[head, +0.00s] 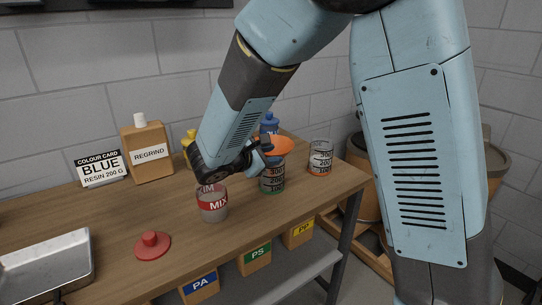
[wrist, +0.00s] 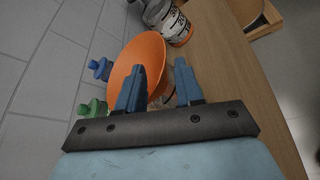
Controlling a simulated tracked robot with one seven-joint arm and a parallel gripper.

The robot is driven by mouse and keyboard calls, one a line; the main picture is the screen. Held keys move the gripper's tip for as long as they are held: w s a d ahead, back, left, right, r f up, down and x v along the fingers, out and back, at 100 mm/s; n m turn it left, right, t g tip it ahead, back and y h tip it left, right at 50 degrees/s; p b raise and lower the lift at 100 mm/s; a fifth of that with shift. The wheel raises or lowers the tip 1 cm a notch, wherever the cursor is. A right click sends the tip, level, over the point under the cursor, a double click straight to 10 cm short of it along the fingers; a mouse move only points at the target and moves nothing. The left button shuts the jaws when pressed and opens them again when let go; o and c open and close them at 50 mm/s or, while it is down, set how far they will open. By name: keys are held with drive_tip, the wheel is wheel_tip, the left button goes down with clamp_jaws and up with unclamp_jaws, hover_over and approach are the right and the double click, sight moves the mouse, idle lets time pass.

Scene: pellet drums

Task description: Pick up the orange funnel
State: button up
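The orange funnel (head: 279,145) sits over a clear measuring cup with black numbers and a green band (head: 272,182). My gripper (head: 268,156) is at the funnel's left side in the head view and covers part of it. In the wrist view the funnel (wrist: 122,62) is large, and its rim runs behind the left finger. My gripper's two fingers (wrist: 160,72) stand well apart, with part of the funnel and something clear showing between them. I cannot tell whether a finger touches the funnel.
A MIX cup (head: 212,203), a red lid (head: 152,246) and another measuring cup (head: 320,158) stand on the wooden table. Blue (head: 269,122) and yellow bottles are behind my arm. A REGRIND box (head: 148,153), a BLUE card (head: 101,168) and a metal tray (head: 45,268) are left.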

sight(282, 153)
drive_tip(key=shift+x, duration=2.85)
clamp_jaws()
